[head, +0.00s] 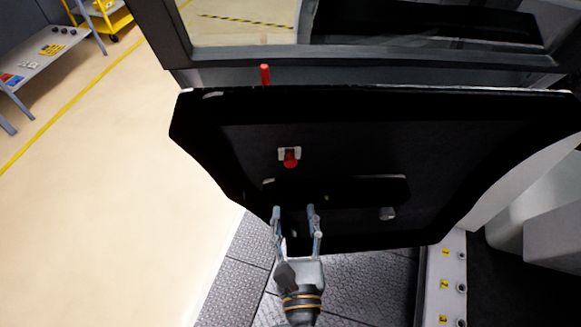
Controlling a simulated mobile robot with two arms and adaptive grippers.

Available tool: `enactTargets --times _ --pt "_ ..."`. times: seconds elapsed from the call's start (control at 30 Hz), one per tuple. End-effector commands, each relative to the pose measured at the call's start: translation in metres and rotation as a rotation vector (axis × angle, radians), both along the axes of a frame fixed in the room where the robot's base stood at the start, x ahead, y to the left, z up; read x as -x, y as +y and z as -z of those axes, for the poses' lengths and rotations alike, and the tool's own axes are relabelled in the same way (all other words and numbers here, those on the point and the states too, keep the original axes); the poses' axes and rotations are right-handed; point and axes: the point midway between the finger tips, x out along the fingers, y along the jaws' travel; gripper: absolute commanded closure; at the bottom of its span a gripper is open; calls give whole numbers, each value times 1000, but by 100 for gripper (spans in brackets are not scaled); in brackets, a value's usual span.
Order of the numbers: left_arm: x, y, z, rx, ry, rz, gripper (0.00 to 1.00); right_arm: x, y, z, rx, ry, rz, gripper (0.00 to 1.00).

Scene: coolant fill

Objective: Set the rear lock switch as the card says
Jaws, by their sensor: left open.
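A dark door panel (350,140) fills the middle of the head view. A small red switch (291,160) on a white plate sits on the panel, left of its centre. I cannot tell from this view which setting it is in. A red pin (265,74) stands upright at the panel's top edge. My left gripper (295,210) is open and empty, in front of the panel's lower part, below the red switch and apart from it. No readable card is in view. My right gripper is not in view.
A dark recess with a pale rim (340,179) lies below the switch, with a small grey knob (387,213) at its right. A pale strip (447,270) with yellow number labels is at lower right. A workbench (42,58) stands upper left. The floor (130,190) left is clear.

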Motion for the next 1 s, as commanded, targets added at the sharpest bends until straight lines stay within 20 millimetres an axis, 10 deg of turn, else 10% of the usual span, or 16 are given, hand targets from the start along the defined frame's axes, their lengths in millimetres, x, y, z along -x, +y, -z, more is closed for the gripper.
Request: enactTargets --times 0.5,1.0 --pt "-101 6 -3 -6 -3 3 51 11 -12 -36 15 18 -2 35" --pt "-115 8 0 -6 0 2 55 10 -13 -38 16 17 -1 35"
